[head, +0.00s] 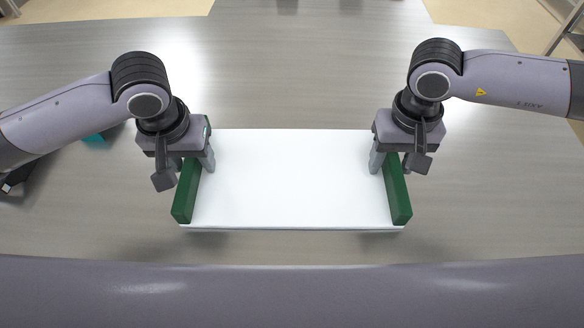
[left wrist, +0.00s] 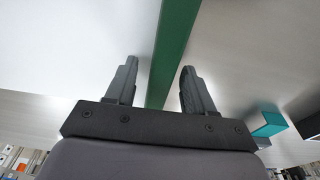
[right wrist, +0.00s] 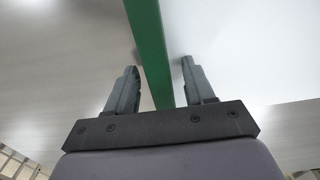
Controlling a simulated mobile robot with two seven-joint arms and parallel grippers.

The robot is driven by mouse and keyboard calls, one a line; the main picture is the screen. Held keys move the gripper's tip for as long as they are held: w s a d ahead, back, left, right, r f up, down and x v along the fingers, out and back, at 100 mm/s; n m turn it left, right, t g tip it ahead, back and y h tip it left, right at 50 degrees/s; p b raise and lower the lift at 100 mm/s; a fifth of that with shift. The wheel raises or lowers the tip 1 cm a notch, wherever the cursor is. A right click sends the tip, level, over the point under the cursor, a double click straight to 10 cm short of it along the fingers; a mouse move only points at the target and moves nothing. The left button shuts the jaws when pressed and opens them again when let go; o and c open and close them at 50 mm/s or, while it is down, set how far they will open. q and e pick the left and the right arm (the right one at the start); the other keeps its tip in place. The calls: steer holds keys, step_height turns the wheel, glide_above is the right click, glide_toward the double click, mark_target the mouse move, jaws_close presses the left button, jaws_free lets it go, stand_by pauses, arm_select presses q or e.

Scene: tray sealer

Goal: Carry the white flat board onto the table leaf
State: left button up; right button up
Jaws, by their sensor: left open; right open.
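The white flat board (head: 292,180) lies level in the middle of the head view, with a green bar along each short side. My left gripper (head: 192,170) is at the left green bar (head: 186,195). In the left wrist view its open fingers (left wrist: 155,90) stand on either side of the green bar (left wrist: 172,50), with gaps. My right gripper (head: 391,168) is at the right green bar (head: 398,192). In the right wrist view its open fingers (right wrist: 160,88) straddle that green bar (right wrist: 149,45), also with gaps. The board's underside is hidden.
The grey table top (head: 290,80) is wide and mostly clear behind the board. A teal object (head: 95,138) and a dark object (head: 22,178) lie at the left, partly behind my left arm. The teal object also shows in the left wrist view (left wrist: 268,125).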

arm_select(q)
steer(key=shift+c, duration=0.3)
arm_select(e)
steer(key=shift+c, duration=0.3)
arm_select(q)
jaws_close()
arm_select(e)
jaws_close()
arm_select(q)
steer(key=shift+r, duration=0.2)
arm_select(e)
steer(key=shift+r, duration=0.2)
